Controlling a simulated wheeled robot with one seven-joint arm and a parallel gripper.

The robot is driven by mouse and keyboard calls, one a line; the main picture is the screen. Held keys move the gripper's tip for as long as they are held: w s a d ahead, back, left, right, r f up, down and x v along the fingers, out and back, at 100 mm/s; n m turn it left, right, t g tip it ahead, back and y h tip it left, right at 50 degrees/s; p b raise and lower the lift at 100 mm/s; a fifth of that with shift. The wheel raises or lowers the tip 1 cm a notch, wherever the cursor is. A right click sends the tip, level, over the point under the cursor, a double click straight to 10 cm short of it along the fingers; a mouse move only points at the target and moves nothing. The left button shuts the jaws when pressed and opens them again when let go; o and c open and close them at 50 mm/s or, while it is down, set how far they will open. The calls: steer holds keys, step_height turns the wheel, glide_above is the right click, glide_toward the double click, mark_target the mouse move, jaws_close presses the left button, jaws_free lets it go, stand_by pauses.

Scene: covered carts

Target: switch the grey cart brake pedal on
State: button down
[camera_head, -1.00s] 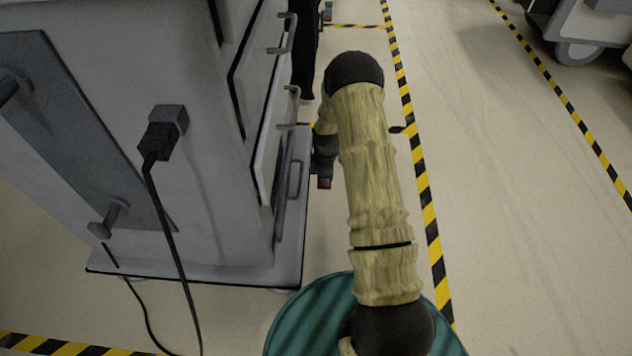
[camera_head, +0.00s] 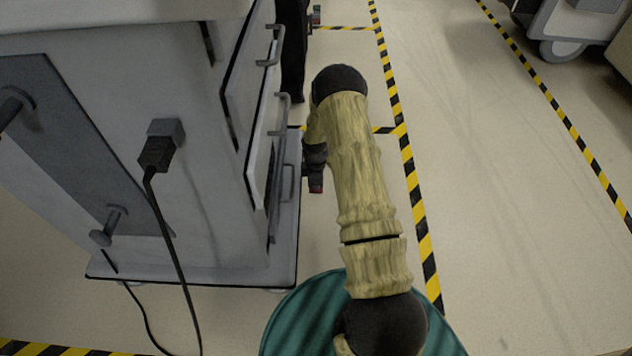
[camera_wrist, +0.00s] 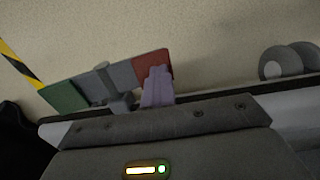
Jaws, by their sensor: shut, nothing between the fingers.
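In the wrist view the brake pedal (camera_wrist: 119,101) is a grey lever in front of a plate with a green left end (camera_wrist: 64,97), a grey middle and a red right end (camera_wrist: 152,62). In the head view my arm hides most of the pedal; a small red part (camera_head: 315,188) shows below my dark wrist, beside the cart's right side.
The grey cart (camera_head: 200,262) fills the left, with drawer handles sticking out and a cable (camera_head: 175,260) hanging from its plug. Striped floor tape (camera_head: 413,190) runs right of my arm. Open floor (camera_head: 490,200) lies beyond it. Another cart (camera_head: 585,25) stands at the far right.

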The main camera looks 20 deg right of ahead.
steer(key=shift+s+a, duration=0.15)
steer(key=shift+a, duration=0.2)
step_height(320, 180, up, 14)
steer(key=s+p, duration=0.2)
steer(key=p, duration=0.7)
steer(key=shift+s+a+f, duration=0.2)
steer(key=shift+s+a, duration=0.1)
steer(key=shift+s, duration=0.05)
